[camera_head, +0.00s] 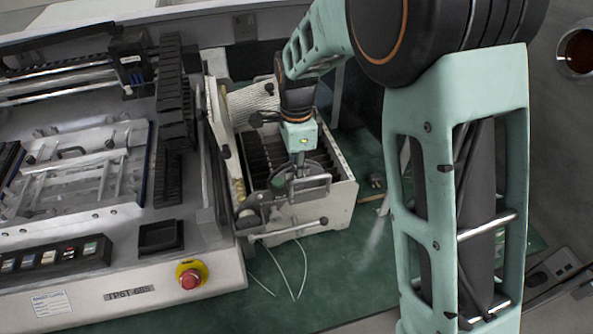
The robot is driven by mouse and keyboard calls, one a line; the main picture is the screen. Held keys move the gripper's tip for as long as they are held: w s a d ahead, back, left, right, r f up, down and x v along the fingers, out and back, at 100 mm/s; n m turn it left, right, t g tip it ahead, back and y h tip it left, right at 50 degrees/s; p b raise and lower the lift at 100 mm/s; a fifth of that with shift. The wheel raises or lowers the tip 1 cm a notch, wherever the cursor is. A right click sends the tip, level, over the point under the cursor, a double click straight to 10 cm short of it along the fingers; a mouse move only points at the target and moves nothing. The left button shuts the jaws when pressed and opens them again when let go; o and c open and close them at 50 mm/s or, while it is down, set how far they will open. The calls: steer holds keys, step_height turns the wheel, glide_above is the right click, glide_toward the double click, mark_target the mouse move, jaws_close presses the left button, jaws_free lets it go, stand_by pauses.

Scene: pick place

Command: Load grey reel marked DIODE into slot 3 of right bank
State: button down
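A cream feeder bank (345,197) with a row of dark upright slots stands right of the machine. My gripper (299,172) points down over its front part, below the teal wrist. The fingertips are small and overlap the dark metal parts there, so I cannot tell whether they are open or shut. A dark rounded shape shows beside the gripper; I cannot tell whether it is a reel or part of the bank. No DIODE marking or slot number is readable.
The machine at left has a red emergency stop button (189,277) on a yellow base, a small black tray (160,237) and a row of push buttons (50,258). Thin white strips (285,275) lie on the green surface (365,275) before the bank. My arm covers the right side.

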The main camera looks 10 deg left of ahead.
steer(key=c, duration=1.5)
jaws_free()
steer(key=shift+r+p, duration=3.05)
steer(key=shift+r, duration=1)
